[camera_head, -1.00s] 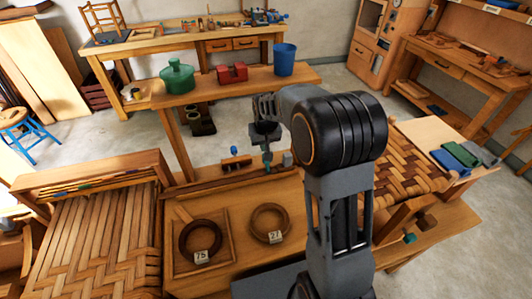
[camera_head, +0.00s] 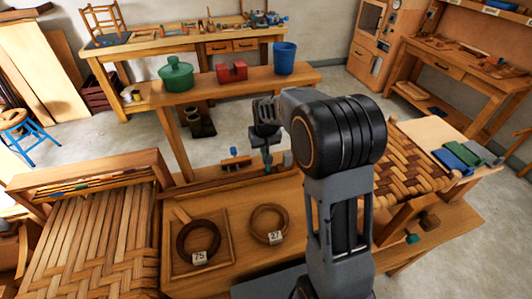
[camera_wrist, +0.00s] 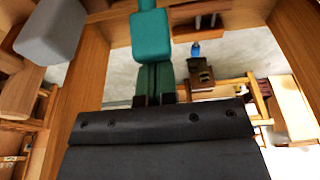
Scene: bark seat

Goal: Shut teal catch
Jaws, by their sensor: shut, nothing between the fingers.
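The teal catch (camera_head: 267,166) is a small upright piece at the back rail of the near workbench, partly hidden by my wrist. In the wrist view the teal catch (camera_wrist: 151,38) shows as a block with a narrower end at the top and a darker teal length below it. My gripper (camera_head: 265,146) is shut and empty, right at the catch. In the wrist view my gripper's dark fingertips (camera_wrist: 154,99) lie at the lower end of the teal length. I cannot tell whether they touch it.
A grey block (camera_head: 288,159) stands right of the catch; it is large at upper left in the wrist view (camera_wrist: 51,31). Two rings, tagged 75 (camera_head: 181,243) and 27 (camera_head: 254,220), lie on the near bench.

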